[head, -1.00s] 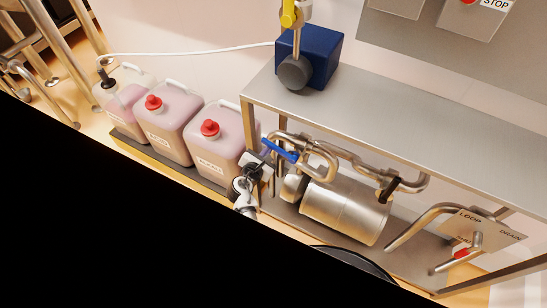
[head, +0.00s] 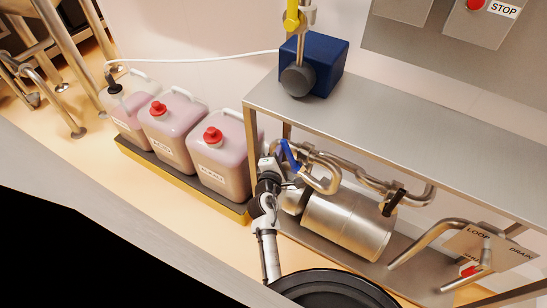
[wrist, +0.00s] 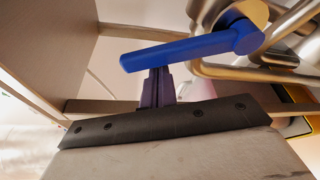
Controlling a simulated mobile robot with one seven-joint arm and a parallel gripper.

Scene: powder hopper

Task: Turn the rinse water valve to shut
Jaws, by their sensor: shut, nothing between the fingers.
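A valve with a blue lever handle (head: 290,155) sits on the steel pipework under the bench's left end; I see no label on it. In the wrist view the blue lever (wrist: 185,50) runs from its round hub at right to its free end at left. My gripper (wrist: 158,78) is shut and empty, its fingertips at the lever's lower edge near the free end. They look to touch it, but I cannot be sure. In the head view my gripper (head: 277,166) is small beside the lever, its fingers partly hidden.
The steel bench (head: 400,130) stands over the pipes and a steel cylinder (head: 345,225). Pink canisters (head: 220,158) stand in a yellow-edged tray at left. A red-handled valve (head: 470,271) is by the LOOP/DRAIN plate at right. A yellow lever (head: 292,18) is above a blue box (head: 325,65).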

